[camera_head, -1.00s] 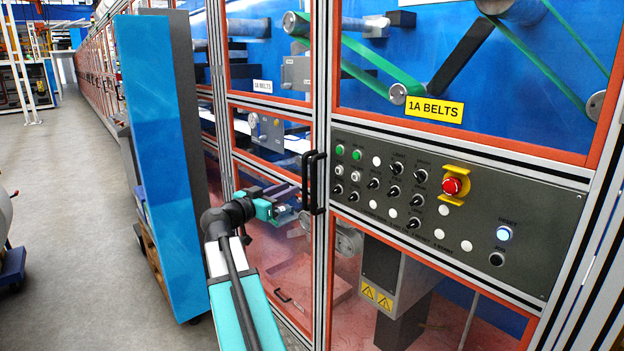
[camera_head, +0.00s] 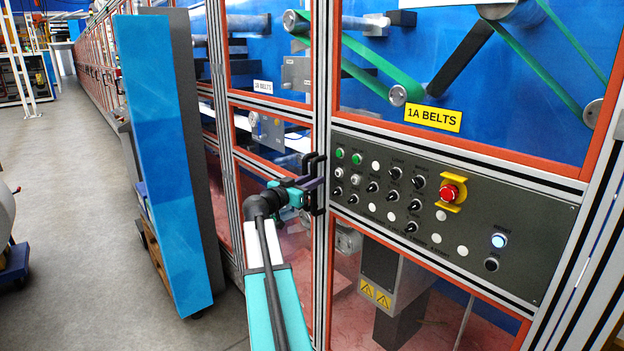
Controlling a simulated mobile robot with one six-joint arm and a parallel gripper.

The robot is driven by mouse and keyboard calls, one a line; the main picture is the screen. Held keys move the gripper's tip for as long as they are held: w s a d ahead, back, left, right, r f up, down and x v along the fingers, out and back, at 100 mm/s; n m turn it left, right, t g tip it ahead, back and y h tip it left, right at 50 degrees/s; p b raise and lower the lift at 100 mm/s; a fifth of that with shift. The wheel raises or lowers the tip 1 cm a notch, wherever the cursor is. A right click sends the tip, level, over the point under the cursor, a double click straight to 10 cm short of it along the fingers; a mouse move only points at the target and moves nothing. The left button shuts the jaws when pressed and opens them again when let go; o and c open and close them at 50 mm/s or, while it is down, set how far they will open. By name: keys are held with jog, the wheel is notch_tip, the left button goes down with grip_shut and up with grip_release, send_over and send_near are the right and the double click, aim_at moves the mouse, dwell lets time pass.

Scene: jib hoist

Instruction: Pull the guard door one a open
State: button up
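My arm crosses the lower part of the door.
A control panel (camera_head: 450,205) with knobs and a red emergency stop (camera_head: 449,193) is right of the handle. A tall blue board (camera_head: 165,160) on a wheeled base stands left of the door, close to its front. Grey floor (camera_head: 80,230) is clear farther left.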

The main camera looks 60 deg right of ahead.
jog(key=shift+d, duration=0.2)
grip_shut()
jog(key=shift+a, duration=0.15)
